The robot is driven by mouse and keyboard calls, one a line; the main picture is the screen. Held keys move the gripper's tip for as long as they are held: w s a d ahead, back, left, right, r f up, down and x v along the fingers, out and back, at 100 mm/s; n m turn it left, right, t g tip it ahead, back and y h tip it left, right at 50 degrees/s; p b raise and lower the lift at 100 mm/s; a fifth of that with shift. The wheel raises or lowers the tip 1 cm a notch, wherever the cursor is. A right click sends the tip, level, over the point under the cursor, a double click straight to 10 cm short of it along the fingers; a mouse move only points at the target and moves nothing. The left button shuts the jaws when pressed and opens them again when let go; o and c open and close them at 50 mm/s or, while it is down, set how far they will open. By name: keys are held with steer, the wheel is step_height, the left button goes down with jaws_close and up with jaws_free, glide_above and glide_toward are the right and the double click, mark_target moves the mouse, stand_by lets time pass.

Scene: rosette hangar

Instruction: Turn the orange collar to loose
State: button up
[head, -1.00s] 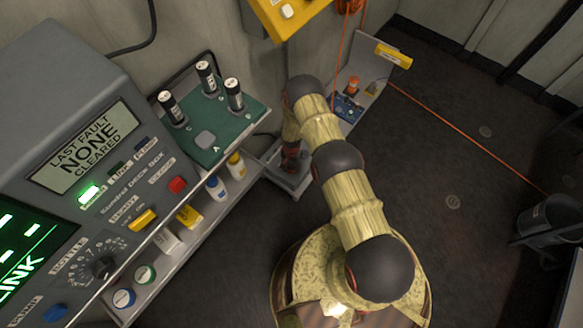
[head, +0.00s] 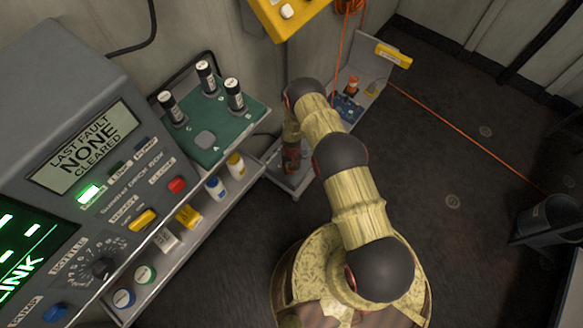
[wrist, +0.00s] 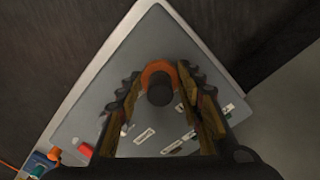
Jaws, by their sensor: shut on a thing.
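The orange collar (wrist: 158,68) is a ring around a dark round post (wrist: 160,92) on a grey plate (wrist: 115,72) in the wrist view. My gripper (wrist: 160,80) is shut on the collar, with one finger at its left and one at its right. Small white labels (wrist: 145,135) lie on the plate near the collar; their words are too small to read. In the head view my gripper (head: 292,158) is low at the plate, and the collar is hidden behind it and my arm.
A console (head: 80,110) and a green panel (head: 215,125) with several black-capped cylinders stand at the left. Bottles line a shelf below. A yellow box (head: 288,15) hangs above. A blue board (head: 347,107) and orange cable (head: 460,140) lie beyond my arm.

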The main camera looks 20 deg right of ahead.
steer(key=n, duration=0.5)
steer(key=shift+n, duration=0.3)
steer(key=n, duration=0.5)
steer(key=shift+w, duration=0.1)
stand_by(0.3)
steer(key=o, duration=1.2)
steer(key=shift+c, duration=0.2)
step_height(320, 180, up, 12)
steer(key=shift+f, duration=0.1)
stand_by(0.4)
